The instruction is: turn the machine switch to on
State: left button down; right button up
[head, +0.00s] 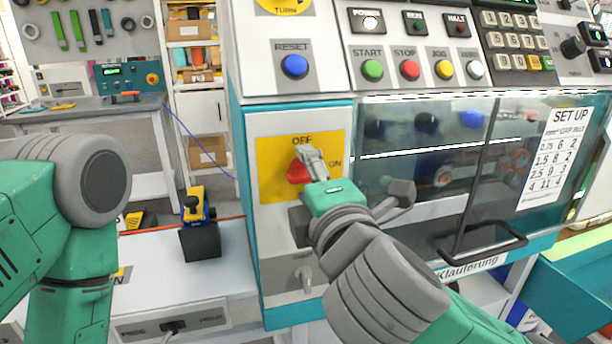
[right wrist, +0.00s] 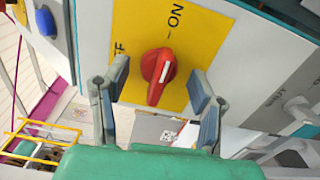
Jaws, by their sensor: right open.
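The machine switch is a red rotary knob (head: 297,172) on a yellow plate (head: 264,178) marked OFF at the top and ON at the right. In the right wrist view the knob (right wrist: 156,80) has a white mark that points roughly towards the ON label. My right gripper (head: 310,160) is in front of the plate and partly hides the knob in the head view. Its two fingers (right wrist: 160,97) are open, one on each side of the knob, with gaps visible to both. My left arm shows at the left of the head view, but its gripper is out of sight.
Above the switch is a blue RESET button (head: 294,66), with a row of coloured buttons to the right. A glazed guard door with a black handle (head: 482,243) is right of the switch. A yellow and black device (head: 199,228) stands on the bench at left.

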jog(key=shift+s, duration=0.1)
jog(key=v, duration=0.8)
dwell(0.3)
